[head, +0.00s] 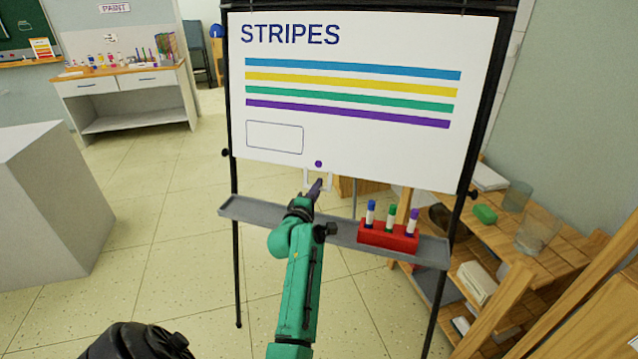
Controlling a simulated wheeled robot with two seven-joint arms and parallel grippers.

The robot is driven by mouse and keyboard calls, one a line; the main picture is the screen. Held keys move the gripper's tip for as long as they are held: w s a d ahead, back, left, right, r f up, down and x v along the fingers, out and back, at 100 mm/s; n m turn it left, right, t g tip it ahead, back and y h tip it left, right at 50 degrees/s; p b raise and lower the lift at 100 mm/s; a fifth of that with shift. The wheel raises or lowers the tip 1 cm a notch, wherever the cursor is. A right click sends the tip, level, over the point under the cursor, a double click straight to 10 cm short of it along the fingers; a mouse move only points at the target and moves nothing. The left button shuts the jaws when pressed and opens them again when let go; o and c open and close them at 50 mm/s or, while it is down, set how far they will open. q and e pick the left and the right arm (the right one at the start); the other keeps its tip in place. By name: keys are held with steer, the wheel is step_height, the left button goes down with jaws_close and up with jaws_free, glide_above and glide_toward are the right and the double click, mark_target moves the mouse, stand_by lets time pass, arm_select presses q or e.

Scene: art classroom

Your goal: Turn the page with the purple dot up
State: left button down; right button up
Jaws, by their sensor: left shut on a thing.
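The flip-chart page (350,130) hangs flat on the black easel. It reads "STRIPES" above blue, yellow, green and purple stripes, with an empty outlined box below. The purple dot (318,164) is at its bottom edge, above a white loop-shaped tab (330,178). My left gripper (317,186) is at this tab, just under the dot, and is shut on it. The fingers hide part of the tab. My right gripper is not in view.
A grey ledge (270,213) crosses the easel below the page. On its right side stands a red holder (388,236) with blue, green and purple markers. A wooden shelf unit (545,255) is close on the right. A white block (45,210) stands left.

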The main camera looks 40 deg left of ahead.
arm_select(q)
steer(key=s+d+r+p, duration=0.2)
steer(key=s+p, duration=0.2)
steer(key=s, duration=0.3)
steer(key=shift+d+r+p, duration=0.2)
steer(key=shift+r+p, duration=0.1)
steer(key=shift+p, duration=0.05)
